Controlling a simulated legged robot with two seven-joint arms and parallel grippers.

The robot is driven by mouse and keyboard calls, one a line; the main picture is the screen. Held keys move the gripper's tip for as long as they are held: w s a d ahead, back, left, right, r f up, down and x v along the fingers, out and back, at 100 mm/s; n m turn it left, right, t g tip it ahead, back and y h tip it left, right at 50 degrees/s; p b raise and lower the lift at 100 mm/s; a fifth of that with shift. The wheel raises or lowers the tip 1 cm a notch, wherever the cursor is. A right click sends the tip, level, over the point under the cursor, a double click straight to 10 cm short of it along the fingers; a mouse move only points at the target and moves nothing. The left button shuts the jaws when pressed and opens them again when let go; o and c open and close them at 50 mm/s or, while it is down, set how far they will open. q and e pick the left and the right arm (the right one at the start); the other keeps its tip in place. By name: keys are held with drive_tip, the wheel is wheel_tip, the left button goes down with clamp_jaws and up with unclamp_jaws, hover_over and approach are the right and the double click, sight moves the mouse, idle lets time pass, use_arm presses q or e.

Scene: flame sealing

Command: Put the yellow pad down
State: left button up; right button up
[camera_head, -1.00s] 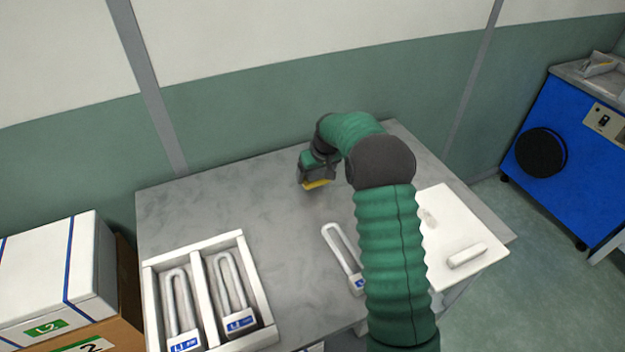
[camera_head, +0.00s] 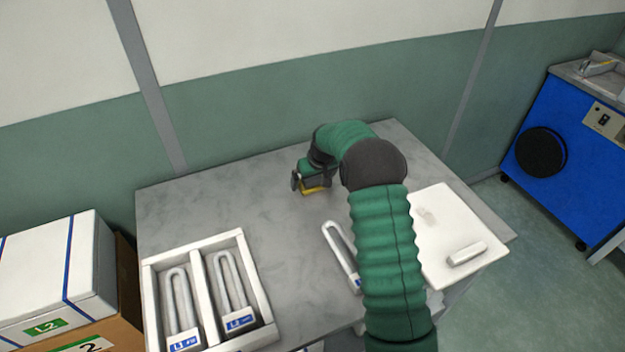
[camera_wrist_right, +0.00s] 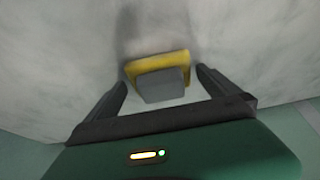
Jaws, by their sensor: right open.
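The yellow pad (camera_wrist_right: 159,62) has a grey block-shaped grip on it. In the right wrist view it lies against the grey table surface, between the two spread fingers. My right gripper (camera_wrist_right: 160,85) is open, with a gap on each side of the grey grip. In the head view the right gripper (camera_head: 300,183) is low over the back middle of the table, and a yellow edge of the pad (camera_head: 312,190) shows beneath it. The rest of the pad is hidden there by the gripper. My left gripper is not in view.
A white two-slot tray (camera_head: 243,237) with two U-shaped locks stands at the front left. Another U-shaped lock (camera_head: 336,243) lies beside my right arm. A white board (camera_head: 446,205) with a white bar is at the right. The table's back left (camera_head: 210,205) is clear.

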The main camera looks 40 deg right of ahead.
drive_tip(key=p+v, duration=0.1)
drive_tip(key=v, duration=1.1)
drive_tip(key=shift+a+r, duration=0.1)
